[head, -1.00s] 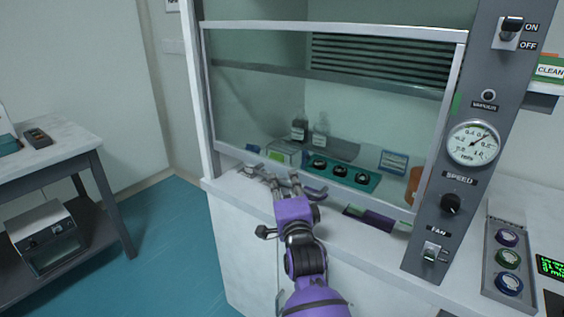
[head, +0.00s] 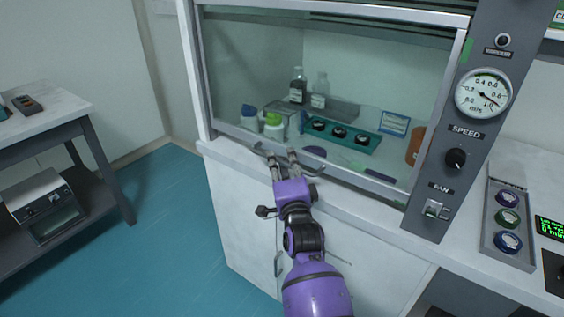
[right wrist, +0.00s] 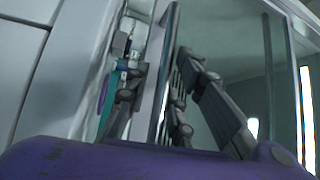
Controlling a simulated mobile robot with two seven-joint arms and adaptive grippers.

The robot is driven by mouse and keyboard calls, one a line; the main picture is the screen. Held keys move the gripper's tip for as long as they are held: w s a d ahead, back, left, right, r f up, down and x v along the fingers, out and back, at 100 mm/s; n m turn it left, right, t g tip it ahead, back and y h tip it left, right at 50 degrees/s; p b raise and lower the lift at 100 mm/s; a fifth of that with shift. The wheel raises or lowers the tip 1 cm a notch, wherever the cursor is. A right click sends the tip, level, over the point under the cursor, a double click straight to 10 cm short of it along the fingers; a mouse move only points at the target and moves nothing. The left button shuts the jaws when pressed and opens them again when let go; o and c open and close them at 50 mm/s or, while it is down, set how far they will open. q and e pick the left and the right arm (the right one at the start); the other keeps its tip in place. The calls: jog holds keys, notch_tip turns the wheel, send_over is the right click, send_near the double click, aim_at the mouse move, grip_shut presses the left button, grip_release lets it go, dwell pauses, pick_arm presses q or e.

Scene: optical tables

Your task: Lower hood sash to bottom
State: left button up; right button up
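The hood sash (head: 375,182) is a clear pane in a pale frame; its bottom rail lies low, close above the white sill. A grey bar handle (head: 314,171) is on the front of this rail, its middle hidden behind my fingers. My right gripper (head: 281,158) is at the handle, its two fingers apart. In the right wrist view, a dark bar (right wrist: 168,65), seemingly the handle, runs between the spread fingers (right wrist: 158,88). I cannot tell whether either finger touches it. My left gripper is not in view.
Behind the pane are bottles (head: 298,86), a teal rack (head: 350,139) and an orange-brown container (head: 414,146). A grey control panel (head: 440,180) with gauge (head: 484,94) stands right of the sash. A side table (head: 45,125) is at the left; blue floor lies between.

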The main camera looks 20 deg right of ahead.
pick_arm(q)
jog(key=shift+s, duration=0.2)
pick_arm(e)
jog(key=s+a+f, duration=0.1)
jog(key=s, duration=1)
jog(key=shift+s+a+f, duration=0.2)
jog(key=shift+s+f, duration=0.05)
jog(key=shift+s, duration=0.15)
jog(key=shift+c, duration=0.5)
